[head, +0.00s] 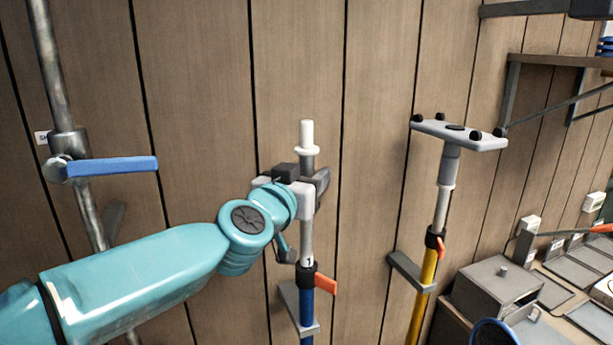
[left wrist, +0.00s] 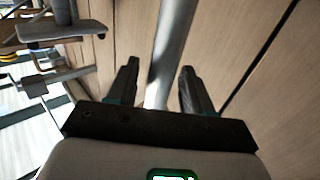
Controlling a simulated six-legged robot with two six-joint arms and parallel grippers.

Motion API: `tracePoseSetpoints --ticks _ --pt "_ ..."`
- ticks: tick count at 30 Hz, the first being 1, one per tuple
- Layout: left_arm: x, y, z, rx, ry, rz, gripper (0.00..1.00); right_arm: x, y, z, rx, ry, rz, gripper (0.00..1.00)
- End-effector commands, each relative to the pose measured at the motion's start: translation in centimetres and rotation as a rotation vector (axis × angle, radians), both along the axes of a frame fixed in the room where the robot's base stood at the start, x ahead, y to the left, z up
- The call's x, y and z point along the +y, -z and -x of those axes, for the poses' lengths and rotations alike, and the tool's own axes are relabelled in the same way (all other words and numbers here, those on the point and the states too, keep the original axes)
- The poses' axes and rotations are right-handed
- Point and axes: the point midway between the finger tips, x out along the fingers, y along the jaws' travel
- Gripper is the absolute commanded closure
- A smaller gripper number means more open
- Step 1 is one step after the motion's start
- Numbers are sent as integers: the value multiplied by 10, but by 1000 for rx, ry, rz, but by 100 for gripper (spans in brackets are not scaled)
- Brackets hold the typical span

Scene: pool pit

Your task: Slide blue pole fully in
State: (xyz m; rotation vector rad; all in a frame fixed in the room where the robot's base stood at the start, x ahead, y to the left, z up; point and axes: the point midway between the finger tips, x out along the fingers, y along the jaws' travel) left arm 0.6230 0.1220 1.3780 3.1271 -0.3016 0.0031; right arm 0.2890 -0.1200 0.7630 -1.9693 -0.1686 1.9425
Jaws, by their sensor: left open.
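The blue pole (head: 306,310) stands upright in a wall bracket (head: 290,300). Its grey inner tube (head: 306,238) rises out of the blue lower tube and ends in a white tip (head: 306,135). An orange lever (head: 326,284) sticks out to the right at the black collar, below a "1" mark. My left gripper (head: 308,178) is open, with its fingers on either side of the upper tube, just below the white tip. In the left wrist view the tube (left wrist: 171,45) runs between the two open fingers (left wrist: 158,70). My right gripper is not in view.
A yellow pole (head: 423,290) with a flat grey head (head: 458,134) stands to the right. A metal pipe with a blue valve handle (head: 112,167) is at the left. A counter with a metal box (head: 495,285) is at the lower right. The wood-panelled wall is close behind.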

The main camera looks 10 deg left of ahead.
Motion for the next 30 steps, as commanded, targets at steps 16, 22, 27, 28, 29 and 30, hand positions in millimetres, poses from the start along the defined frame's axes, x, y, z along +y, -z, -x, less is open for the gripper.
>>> tracePoseSetpoints --ticks 16,22,27,28,29,30 --pt "0 40 0 4 1 -3 100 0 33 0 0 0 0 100" --pt "0 92 0 5 1 -2 100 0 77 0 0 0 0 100" --pt "-1 120 0 5 2 -1 100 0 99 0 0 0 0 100" --pt "-1 123 0 4 2 -1 100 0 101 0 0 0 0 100" --pt "-1 124 0 4 2 -1 100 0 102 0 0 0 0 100" --pt "-1 126 0 4 2 -2 100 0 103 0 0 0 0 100"
